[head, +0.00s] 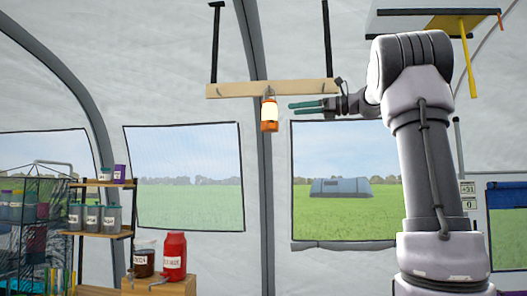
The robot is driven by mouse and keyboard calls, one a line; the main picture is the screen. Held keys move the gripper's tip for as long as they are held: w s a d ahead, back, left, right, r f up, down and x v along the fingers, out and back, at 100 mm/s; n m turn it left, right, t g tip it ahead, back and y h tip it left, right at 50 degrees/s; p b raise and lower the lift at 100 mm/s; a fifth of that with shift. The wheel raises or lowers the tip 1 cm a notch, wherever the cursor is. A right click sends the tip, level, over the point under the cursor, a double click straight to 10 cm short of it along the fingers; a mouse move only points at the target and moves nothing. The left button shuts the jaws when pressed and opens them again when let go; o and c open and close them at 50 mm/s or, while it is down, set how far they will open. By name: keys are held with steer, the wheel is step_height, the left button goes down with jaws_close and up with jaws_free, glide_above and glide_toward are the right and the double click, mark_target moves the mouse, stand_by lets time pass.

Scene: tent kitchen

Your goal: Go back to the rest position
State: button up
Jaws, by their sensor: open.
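My gripper (291,105) is raised at the upper middle of the head view, its two green fingers pointing left. It is open, with a gap between the fingers. An orange-and-white lantern (269,115) hangs from the wooden rail (240,89) just left of the fingertips. The fingertips look a little apart from the lantern, but I cannot tell the depth between them. My arm stands at the right and reaches left to the gripper.
A hanging shelf (425,21) is above my arm at the top right. A red drink dispenser (174,256) and a dark one (144,262) stand on a wooden surface at lower left. A shelf with jars (100,234) is further left. Windows (190,175) line the tent wall.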

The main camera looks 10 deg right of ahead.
steer(key=s+a+f+n+g+h, duration=0.1)
steer(key=s+a+f+n+h, duration=0.3)
steer(key=s+f, duration=0.4)
steer(key=s+a+f+n+g+h, duration=0.1)
steer(key=s+a+f+n+h, duration=0.4)
steer(key=f, duration=0.6)
steer(key=s+d+f+n+h, duration=0.2)
steer(key=s+f+n, duration=0.3)
steer(key=s+f, duration=0.2)
steer(key=s+d+f+n+h, duration=0.2)
steer(key=s+f+n, duration=0.3)
steer(key=f, duration=0.5)
steer(key=shift+s+d+h, duration=0.3)
steer(key=shift+s+d, duration=0.1)
steer(key=shift+s, duration=0.55)
